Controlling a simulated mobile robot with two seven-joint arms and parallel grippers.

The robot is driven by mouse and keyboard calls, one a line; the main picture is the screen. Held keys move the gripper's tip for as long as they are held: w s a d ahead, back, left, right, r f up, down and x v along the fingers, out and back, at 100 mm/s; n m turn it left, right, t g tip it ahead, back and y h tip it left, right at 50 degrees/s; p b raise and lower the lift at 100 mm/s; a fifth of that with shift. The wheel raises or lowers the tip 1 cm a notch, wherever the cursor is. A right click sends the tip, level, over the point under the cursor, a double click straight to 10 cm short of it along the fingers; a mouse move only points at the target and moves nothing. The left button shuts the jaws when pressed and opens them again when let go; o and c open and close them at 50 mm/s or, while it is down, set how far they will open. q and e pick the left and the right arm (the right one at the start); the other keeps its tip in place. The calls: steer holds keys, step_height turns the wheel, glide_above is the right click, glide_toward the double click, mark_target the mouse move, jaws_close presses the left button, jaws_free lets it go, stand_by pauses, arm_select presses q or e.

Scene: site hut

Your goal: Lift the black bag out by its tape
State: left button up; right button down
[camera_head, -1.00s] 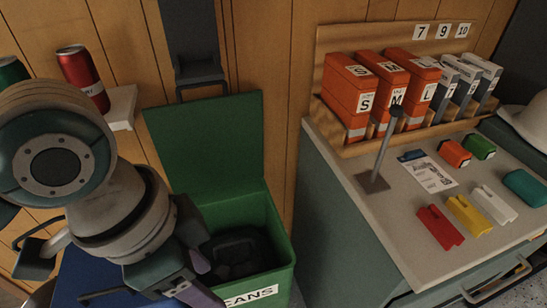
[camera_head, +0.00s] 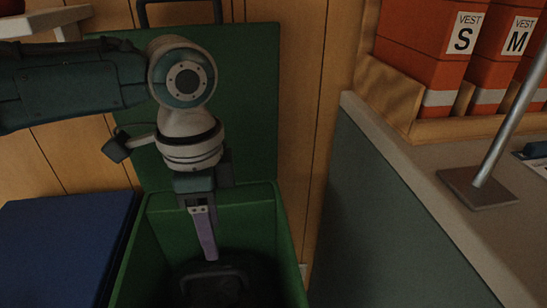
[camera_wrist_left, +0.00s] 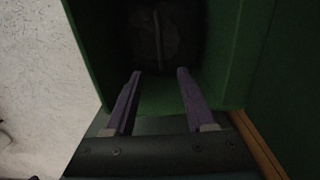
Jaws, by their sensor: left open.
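The black bag (camera_head: 240,288) lies low inside the open green bin (camera_head: 291,245), dark and hard to make out. A dark loop, likely its tape (camera_head: 213,273), stands up from it. In the left wrist view the bag (camera_wrist_left: 180,38) shows deep in the bin, with the tape (camera_wrist_left: 157,35) as a thin, paler strip across it. My left gripper (camera_head: 209,256) points down into the bin, above the bag. In the wrist view its purple fingers (camera_wrist_left: 160,72) are apart and empty, with the strip ahead between them. Whether they touch the tape cannot be told. My right gripper is not in view.
The bin's green lid (camera_head: 250,110) stands open against the wooden wall. A blue lidded bin (camera_head: 60,240) is on the left, below a pale shelf (camera_head: 45,22). A counter (camera_head: 410,165) with orange vest boxes (camera_head: 420,50) and a metal post (camera_head: 510,120) stands right.

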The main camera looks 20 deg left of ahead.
mark_target(222, 270)
arm_select(q)
step_height(222, 270, down, 8)
steer(key=b, duration=0.8)
steer(key=shift+r, duration=0.1)
step_height(222, 270, down, 3)
steer(key=shift+f+b, duration=0.1)
steer(key=shift+b, duration=0.7)
steer(key=shift+f, duration=0.4)
jaws_close()
steer(key=shift+w+r, duration=0.1)
